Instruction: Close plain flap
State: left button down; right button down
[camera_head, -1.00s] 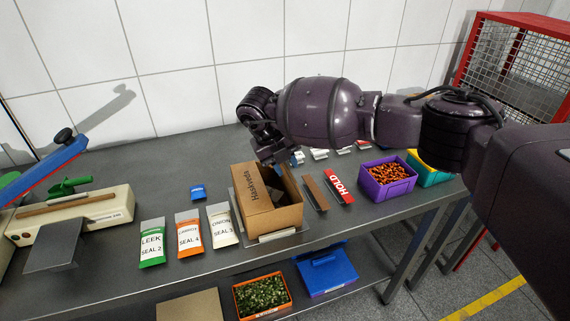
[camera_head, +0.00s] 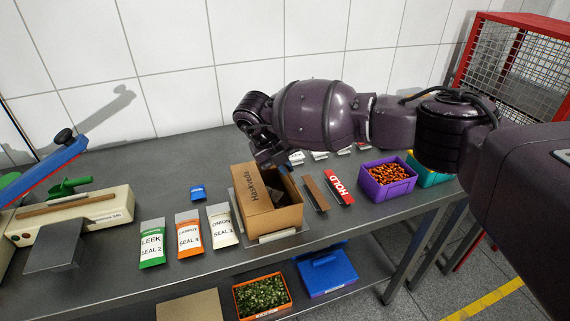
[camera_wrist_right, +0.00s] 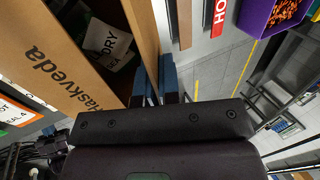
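An open cardboard box (camera_head: 283,219) with "Haskveda" printed on its left panel (camera_head: 256,203) stands on the bench. The wrist view also shows the printed panel (camera_wrist_right: 58,62) and a pouch (camera_wrist_right: 103,42) inside. A plain cardboard strip (camera_wrist_right: 143,28), perhaps the plain flap, runs down toward my right gripper. My right gripper (camera_head: 268,159) points down at the box's far edge. Its blue fingertips (camera_wrist_right: 154,84) are close together near the strip's end; whether they grip it is unclear. My left gripper is not in view.
Leek (camera_head: 152,245), carrot (camera_head: 188,238) and onion (camera_head: 222,228) pouches lie left of the box. A brown-topped block (camera_head: 316,194), red HOLD sign (camera_head: 340,187) and purple bin (camera_head: 388,180) are to the right. A sealer (camera_head: 75,225) stands at far left.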

jog(key=shift+s+a+f+t+h, duration=0.15)
jog(key=shift+a+t+h, duration=0.2)
jog(key=shift+h, duration=0.45)
jog(key=h, duration=0.1)
jog(key=a+f+t+h+b, duration=0.1)
jog(key=h, duration=0.1)
jog(key=shift+s, duration=0.1)
jog(key=shift+s+a+f+h, duration=0.1)
jog(key=shift+a+f+h, duration=0.05)
jog(key=shift+h, duration=0.55)
jog(key=c, duration=1.3)
grip_release()
jog(key=b+v, duration=0.1)
jog(key=v, duration=0.8)
jog(key=shift+s+a, duration=0.1)
jog(key=shift+a, duration=0.15)
jog(key=shift+s+a+r, duration=0.2)
jog(key=shift+a+r, duration=0.25)
jog(key=shift+a, duration=0.05)
